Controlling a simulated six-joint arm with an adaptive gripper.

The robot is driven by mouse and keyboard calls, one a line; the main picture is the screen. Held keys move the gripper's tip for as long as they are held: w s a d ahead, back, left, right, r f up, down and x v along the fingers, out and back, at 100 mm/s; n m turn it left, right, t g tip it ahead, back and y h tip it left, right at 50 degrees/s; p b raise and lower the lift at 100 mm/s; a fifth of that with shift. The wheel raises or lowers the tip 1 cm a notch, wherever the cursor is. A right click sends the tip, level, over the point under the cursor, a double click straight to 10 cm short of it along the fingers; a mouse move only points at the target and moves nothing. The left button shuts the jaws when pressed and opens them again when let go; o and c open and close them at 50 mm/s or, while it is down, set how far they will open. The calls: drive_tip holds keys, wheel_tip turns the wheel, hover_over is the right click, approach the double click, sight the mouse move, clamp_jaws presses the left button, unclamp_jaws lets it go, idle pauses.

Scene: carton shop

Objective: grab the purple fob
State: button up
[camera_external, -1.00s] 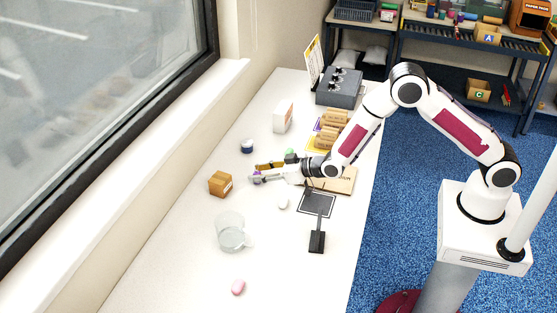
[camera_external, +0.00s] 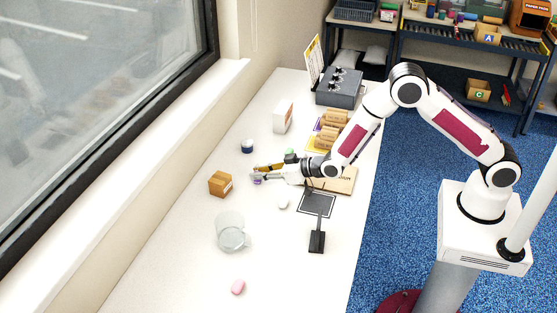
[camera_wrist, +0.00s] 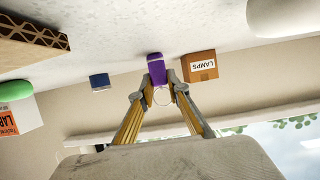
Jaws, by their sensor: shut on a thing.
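The purple fob (camera_wrist: 157,69) is between the fingertips of my gripper (camera_wrist: 157,80) in the wrist view, with a thin ring hanging from it. My gripper is shut on it. In the external view the fob (camera_external: 257,181) is a small purple patch at the tips of my gripper (camera_external: 258,174), low over the white table. I cannot tell whether the fob touches the table.
A small brown carton (camera_external: 220,184) stands left of my gripper, and a dark blue item (camera_external: 247,146) lies behind it. A clear mug (camera_external: 231,232), a pink item (camera_external: 238,287) and a white item (camera_external: 283,203) lie nearer. A black stand (camera_external: 317,240) is at right. The front table is mostly clear.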

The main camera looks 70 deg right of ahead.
wheel_tip(320, 180, up, 10)
idle(0.9)
drive_tip(key=shift+a, duration=0.1)
idle(0.4)
